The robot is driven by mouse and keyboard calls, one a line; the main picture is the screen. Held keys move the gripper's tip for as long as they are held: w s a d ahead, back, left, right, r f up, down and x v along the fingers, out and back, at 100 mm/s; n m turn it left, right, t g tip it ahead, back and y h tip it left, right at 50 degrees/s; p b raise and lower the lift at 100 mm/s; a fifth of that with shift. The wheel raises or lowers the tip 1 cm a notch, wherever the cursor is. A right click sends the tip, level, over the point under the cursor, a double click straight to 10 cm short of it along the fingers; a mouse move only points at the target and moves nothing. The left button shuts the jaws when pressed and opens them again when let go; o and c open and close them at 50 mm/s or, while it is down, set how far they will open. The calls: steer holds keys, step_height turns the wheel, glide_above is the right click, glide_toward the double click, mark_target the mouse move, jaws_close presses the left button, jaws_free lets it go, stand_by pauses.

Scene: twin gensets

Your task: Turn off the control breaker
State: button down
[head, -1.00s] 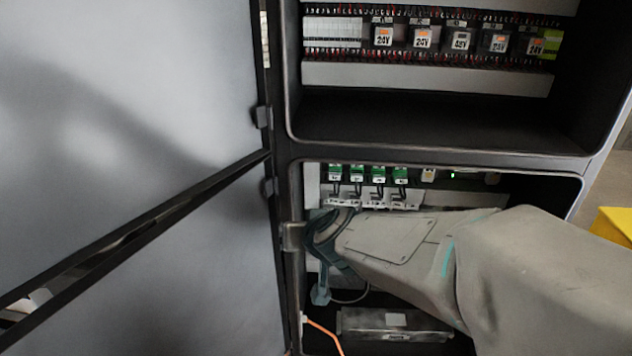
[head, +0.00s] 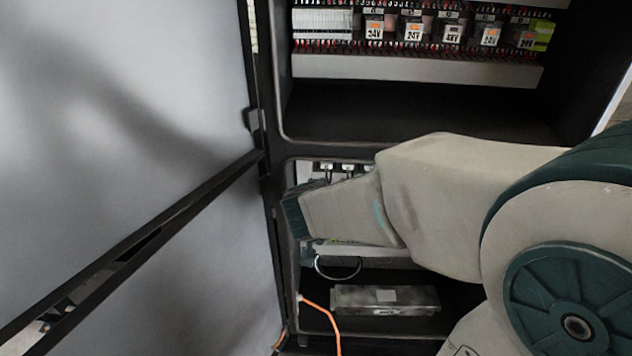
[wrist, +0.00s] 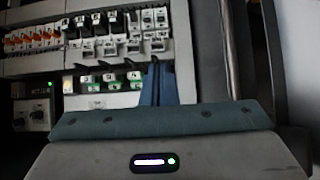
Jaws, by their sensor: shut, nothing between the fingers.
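The wrist view shows a row of breakers, some with orange levers (wrist: 32,40) at left, then black ones (wrist: 98,24) and a pale one (wrist: 153,20) at right. Their labels are too small to read, so I cannot tell which is the control breaker. My gripper (wrist: 158,80) is shut and empty, its blue-grey fingers pointing at the panel just right of a short row of green modules (wrist: 108,80). I cannot tell whether the fingertips touch anything. In the head view my arm hides the fingers and most of the lower compartment.
A large open cabinet door (head: 130,150) stands at left. The upper compartment holds several 24V and 48V relays (head: 413,30). A metal box (head: 385,300) lies at the bottom of the lower compartment, beside an orange cable (head: 325,315). Two knobs (wrist: 28,115) show left in the wrist view.

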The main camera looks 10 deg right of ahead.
steer(key=shift+a, duration=0.15)
steer(key=b+x, duration=0.7)
steer(key=x, duration=1.3)
steer(key=shift+b, duration=0.3)
steer(key=shift+s+a+f+b, duration=0.1)
steer(key=shift+s+f+b, duration=0.1)
steer(key=shift+b, duration=0.7)
steer(key=shift+r, duration=0.1)
